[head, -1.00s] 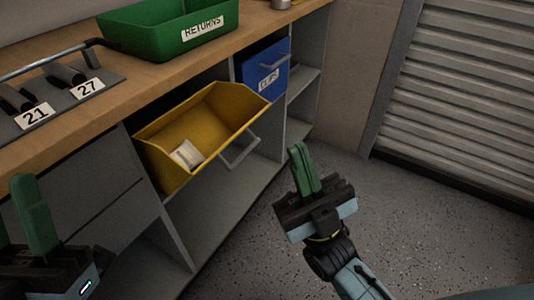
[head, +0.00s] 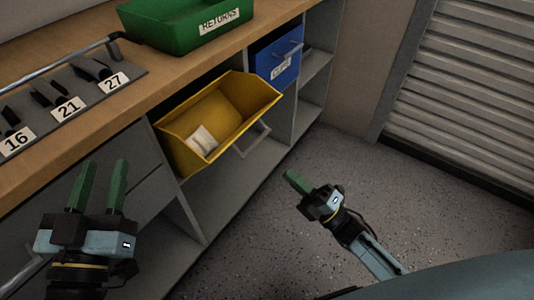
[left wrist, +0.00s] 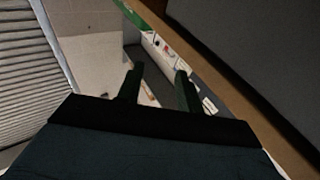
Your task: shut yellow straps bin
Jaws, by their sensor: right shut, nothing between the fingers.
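The yellow bin (head: 232,104) is pulled out from its shelf opening under the workbench and tilted, with its open top showing. A small white packet (head: 203,138) lies inside it. A grey wire handle (head: 254,141) is on its front. My left gripper (head: 97,184) is open and empty at the lower left, in front of the bench and left of the bin. Its two green fingers also show in the left wrist view (left wrist: 160,85). My right gripper (head: 291,178) is shut and empty, over the floor to the lower right of the bin, apart from it.
A blue bin (head: 276,62) sits in the opening right of the yellow one. A green returns tray (head: 185,27) and a rack with numbered slots (head: 68,100) stand on the bench top. The floor (head: 330,150) toward the shutter door (head: 460,80) is clear.

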